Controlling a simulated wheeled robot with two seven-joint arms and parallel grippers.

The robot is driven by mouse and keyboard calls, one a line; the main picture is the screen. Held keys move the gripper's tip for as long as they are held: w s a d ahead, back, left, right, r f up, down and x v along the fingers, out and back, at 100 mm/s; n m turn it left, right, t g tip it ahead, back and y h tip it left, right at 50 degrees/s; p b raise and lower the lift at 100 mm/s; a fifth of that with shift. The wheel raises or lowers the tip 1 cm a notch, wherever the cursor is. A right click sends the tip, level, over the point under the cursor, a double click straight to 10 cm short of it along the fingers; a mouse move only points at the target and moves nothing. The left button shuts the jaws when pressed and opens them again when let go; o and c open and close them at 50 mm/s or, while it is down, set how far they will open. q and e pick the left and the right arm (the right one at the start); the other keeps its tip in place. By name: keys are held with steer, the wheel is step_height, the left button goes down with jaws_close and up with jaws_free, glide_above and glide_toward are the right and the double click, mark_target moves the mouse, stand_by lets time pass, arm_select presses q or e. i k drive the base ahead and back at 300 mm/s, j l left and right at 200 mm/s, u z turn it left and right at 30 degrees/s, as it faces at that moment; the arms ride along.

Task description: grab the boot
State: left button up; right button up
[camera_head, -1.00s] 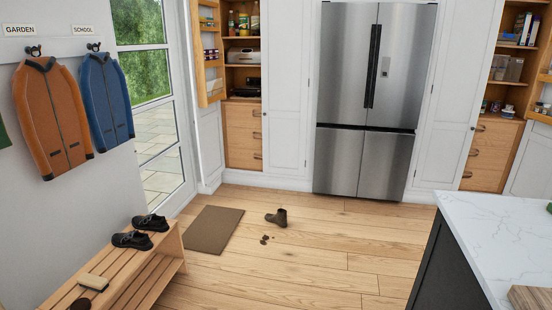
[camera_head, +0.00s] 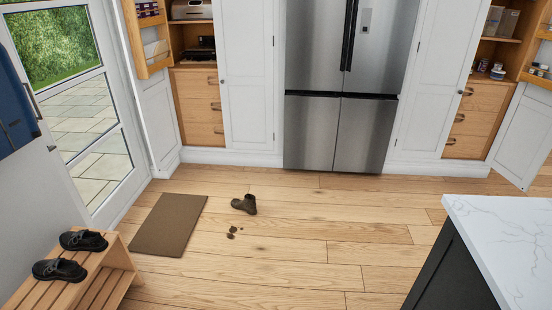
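A single dark brown ankle boot (camera_head: 245,204) stands on the wooden floor, just right of the brown doormat and apart from it. Its shaft is up at the right and its toe points left. Neither of my grippers shows in the view.
A wooden bench (camera_head: 112,274) with a pair of black shoes (camera_head: 70,255) stands at the lower left. The doormat (camera_head: 170,224) lies by the glass door. A marble-topped island (camera_head: 505,240) fills the lower right. The floor (camera_head: 300,250) between bench and island is clear.

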mark_target(248, 205)
steer(key=i+u, duration=0.2)
steer(key=i, duration=0.35)
steer(key=i+l+u, duration=0.15)
steer(key=i, duration=0.45)
steer(key=i+j+u, duration=0.2)
steer(key=i, duration=0.7)
steer(key=i+u, duration=0.15)
steer(key=i, duration=0.7)
steer(key=i+l+u, duration=0.2)
steer(key=i, duration=0.7)
